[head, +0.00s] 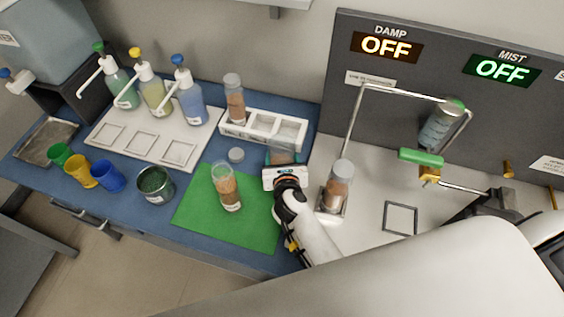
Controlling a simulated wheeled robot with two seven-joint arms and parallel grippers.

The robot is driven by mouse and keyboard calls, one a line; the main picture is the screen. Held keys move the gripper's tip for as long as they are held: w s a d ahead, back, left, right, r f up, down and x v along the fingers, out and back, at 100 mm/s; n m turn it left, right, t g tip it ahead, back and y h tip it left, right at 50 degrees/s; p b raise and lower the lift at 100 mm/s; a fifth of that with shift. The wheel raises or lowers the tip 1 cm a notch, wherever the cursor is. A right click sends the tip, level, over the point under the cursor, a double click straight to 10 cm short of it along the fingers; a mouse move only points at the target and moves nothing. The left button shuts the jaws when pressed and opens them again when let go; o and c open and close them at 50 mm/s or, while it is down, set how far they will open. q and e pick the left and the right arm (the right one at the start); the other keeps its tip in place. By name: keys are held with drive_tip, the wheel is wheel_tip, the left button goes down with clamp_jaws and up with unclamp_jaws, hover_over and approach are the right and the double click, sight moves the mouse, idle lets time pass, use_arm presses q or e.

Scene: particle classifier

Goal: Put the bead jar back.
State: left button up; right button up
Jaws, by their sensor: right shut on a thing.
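My right gripper (284,160) is over the right edge of the green mat (255,226), in front of the white rack (234,130). It is shut on a brownish thing, mostly hidden by the gripper, so I cannot tell its full shape. A clear jar of orange-brown beads (227,190) stands upright on the mat, left of the gripper and apart from it. Another jar of brown beads (235,104) stands in the rack's left compartment; the other compartments look empty. A third bead jar (338,186) stands on a small holder to the right. My left gripper is not in view.
Pump bottles (189,98) stand on a white tray (150,140); coloured cups (77,171) and a metal tin (156,184) are in front. A metal frame with a green handle (421,157) stands right, before the DAMP and MIST panel.

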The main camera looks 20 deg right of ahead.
drive_tip(key=shift+f, duration=0.8)
drive_tip(key=shift+f+b, duration=0.5)
drive_tip(key=shift+f, duration=0.05)
drive_tip(key=o, duration=1.2)
drive_tip(key=shift+r, duration=0.1)
drive_tip(key=shift+r+p, duration=0.4)
drive_tip(key=v, duration=0.7)
drive_tip(key=shift+s+r, duration=0.15)
drive_tip(key=shift+s, duration=0.1)
